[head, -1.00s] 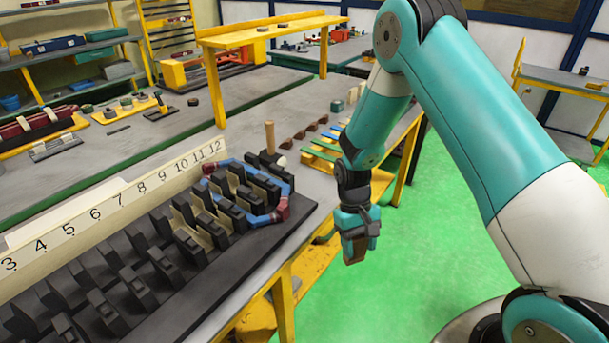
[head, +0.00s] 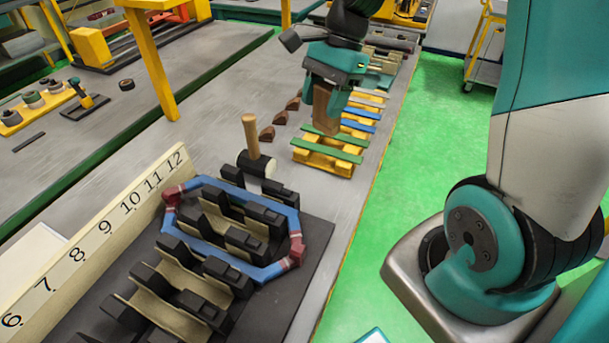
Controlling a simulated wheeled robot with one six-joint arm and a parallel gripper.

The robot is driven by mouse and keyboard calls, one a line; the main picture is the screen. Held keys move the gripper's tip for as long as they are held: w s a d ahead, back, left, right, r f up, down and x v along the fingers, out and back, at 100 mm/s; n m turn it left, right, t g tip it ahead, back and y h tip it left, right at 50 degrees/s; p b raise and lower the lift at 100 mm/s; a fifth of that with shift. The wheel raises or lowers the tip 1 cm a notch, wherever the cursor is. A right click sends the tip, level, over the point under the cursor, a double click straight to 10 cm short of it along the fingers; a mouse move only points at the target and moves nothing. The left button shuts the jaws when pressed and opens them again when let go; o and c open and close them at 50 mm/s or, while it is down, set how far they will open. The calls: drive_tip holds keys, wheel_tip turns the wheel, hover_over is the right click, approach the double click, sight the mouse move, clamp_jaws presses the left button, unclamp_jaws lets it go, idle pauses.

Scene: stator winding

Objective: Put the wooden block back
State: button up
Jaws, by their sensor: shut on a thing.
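My gripper (head: 333,92) is shut on a brown wooden block (head: 324,110). I cannot tell whether the block's lower end touches the pallet. Several small dark brown wedge-shaped blocks (head: 266,134) lie in a row on the table to the left of the pallet.
A mallet (head: 251,135) with a wooden handle stands upright near the pallet. The black slotted stator fixture (head: 315,240) carries a blue coil (head: 225,268) with red ends. A numbered strip (head: 105,225) runs along its left. Bare grey table (head: 210,130) lies left of the wedges.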

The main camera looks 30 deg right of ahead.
drive_tip(key=shift+w+f, duration=0.1)
drive_tip(key=shift+w, duration=0.1)
wheel_tip(320, 180, down, 19)
drive_tip(key=shift+f+p, duration=0.15)
drive_tip(key=shift+p, duration=0.2)
drive_tip(key=shift+f, duration=0.2)
drive_tip(key=o, duration=1.2)
drive_tip(key=shift+r, duration=0.1)
drive_tip(key=shift+r, duration=0.1)
